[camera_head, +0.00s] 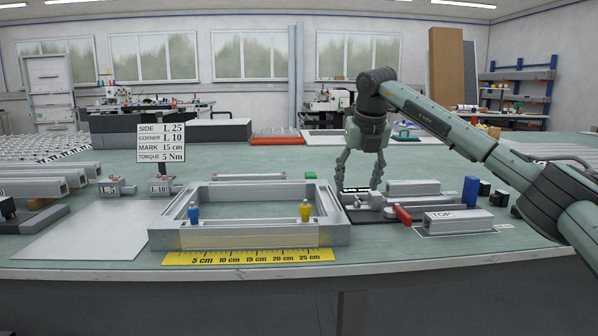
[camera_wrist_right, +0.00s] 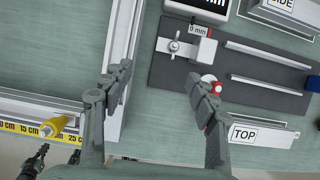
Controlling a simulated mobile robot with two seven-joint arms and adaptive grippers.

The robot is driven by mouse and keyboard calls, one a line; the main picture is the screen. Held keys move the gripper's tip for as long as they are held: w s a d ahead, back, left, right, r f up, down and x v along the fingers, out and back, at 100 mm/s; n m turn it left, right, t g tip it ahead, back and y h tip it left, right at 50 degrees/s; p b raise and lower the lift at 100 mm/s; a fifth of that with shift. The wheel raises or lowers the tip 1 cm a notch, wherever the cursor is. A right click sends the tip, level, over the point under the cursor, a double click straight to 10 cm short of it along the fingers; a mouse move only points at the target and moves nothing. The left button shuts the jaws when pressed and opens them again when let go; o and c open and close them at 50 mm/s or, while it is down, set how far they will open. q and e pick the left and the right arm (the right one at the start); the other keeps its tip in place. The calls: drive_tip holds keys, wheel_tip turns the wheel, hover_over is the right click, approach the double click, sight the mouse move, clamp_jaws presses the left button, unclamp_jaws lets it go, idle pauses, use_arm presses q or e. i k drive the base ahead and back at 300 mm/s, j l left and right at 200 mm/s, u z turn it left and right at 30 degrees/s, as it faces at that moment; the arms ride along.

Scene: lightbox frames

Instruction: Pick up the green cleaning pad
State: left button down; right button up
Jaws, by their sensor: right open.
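A small green piece (camera_head: 310,175) lies at the far right corner of the aluminium frame in the head view; it may be the green cleaning pad, but it is too small to be sure. My right gripper (camera_head: 358,184) points down just right of that frame, to the right of the green piece. No green pad is clear in the wrist view. Dark jointed shapes at its lower left may be my left gripper.
The aluminium frame (camera_head: 166,238) holds blue and yellow-topped clamps, with a yellow ruler (camera_head: 250,257) in front. A dark fixture (camera_wrist_right: 167,75) with a red-handled clamp and a TOP profile (camera_head: 457,222) stand to the right. A sign (camera_head: 161,143) stands behind, left. Bare bench lies inside the frame.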

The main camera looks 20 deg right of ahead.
sight(308, 174)
drive_tip(key=i, duration=0.9)
